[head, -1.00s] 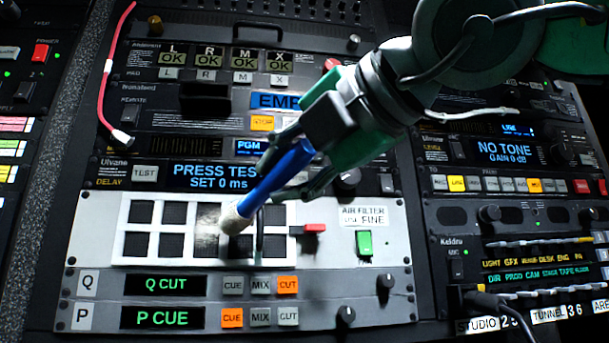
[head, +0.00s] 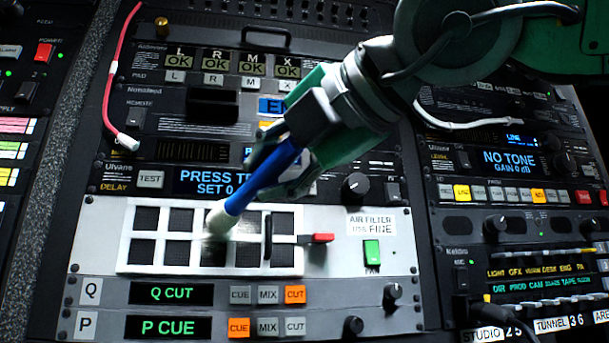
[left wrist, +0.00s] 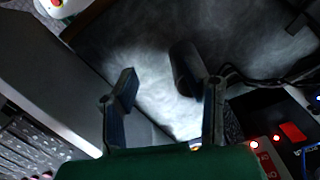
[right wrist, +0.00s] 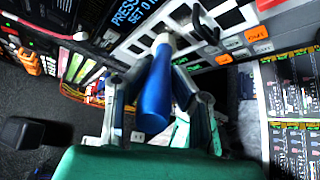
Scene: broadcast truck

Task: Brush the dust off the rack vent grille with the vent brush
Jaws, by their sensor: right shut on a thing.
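The rack vent grille (head: 125,258) is a white frame with two rows of dark openings on a light grey panel. My right gripper (head: 274,172) is shut on the blue handle of the vent brush (head: 258,185), which slants down to the left. Its pale bristles (head: 218,221) are at the grille, over the third column of openings, and partly hide it. A faint pale smear of dust shows beside the bristles. The brush also shows in the right wrist view (right wrist: 156,95). My left gripper (left wrist: 170,82) is open and empty, away from the grille.
A black upright handle (head: 268,237) and a red tab (head: 322,238) stand at the grille's right side. A green switch (head: 372,252) is farther right. A red cable (head: 108,90) hangs at the left. Knobs and buttons surround the grille.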

